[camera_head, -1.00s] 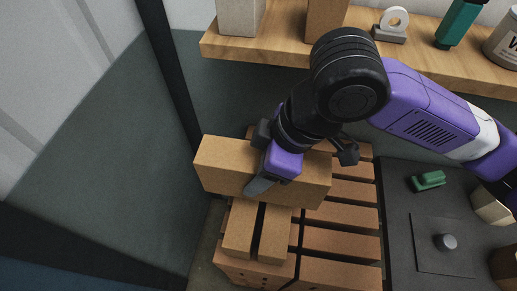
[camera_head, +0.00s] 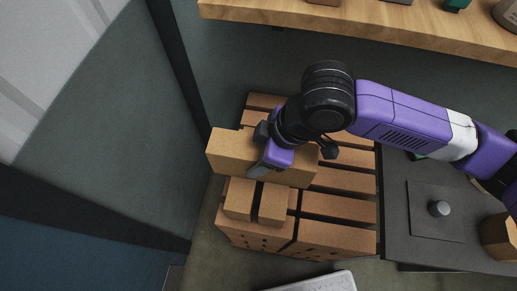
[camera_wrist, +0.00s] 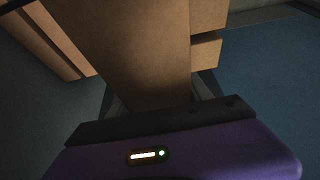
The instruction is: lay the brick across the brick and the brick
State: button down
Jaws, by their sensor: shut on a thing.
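A long tan brick (camera_head: 231,153) is held in my gripper (camera_head: 264,165), which is shut around its middle. In the wrist view the held brick (camera_wrist: 135,50) runs upward between the fingers. Two smaller tan bricks, a left brick (camera_head: 240,199) and a right brick (camera_head: 272,205), lie side by side with a narrow gap, just in front of and below the held brick. The held brick hides their rear ends, and I cannot tell whether it touches them.
A dark post (camera_head: 178,80) stands close on the left. A dark table (camera_head: 395,220) with a knobbed plate (camera_head: 436,226) is on the right. A wooden shelf (camera_head: 360,28) spans the back.

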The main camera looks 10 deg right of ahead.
jog(key=shift+c, duration=2.2)
grip_release()
jog(key=shift+f, duration=0.3)
jog(key=shift+r, duration=0.1)
jog(key=shift+r, duration=0.1)
jog(key=b+v, duration=0.1)
jog(key=v, duration=1.1)
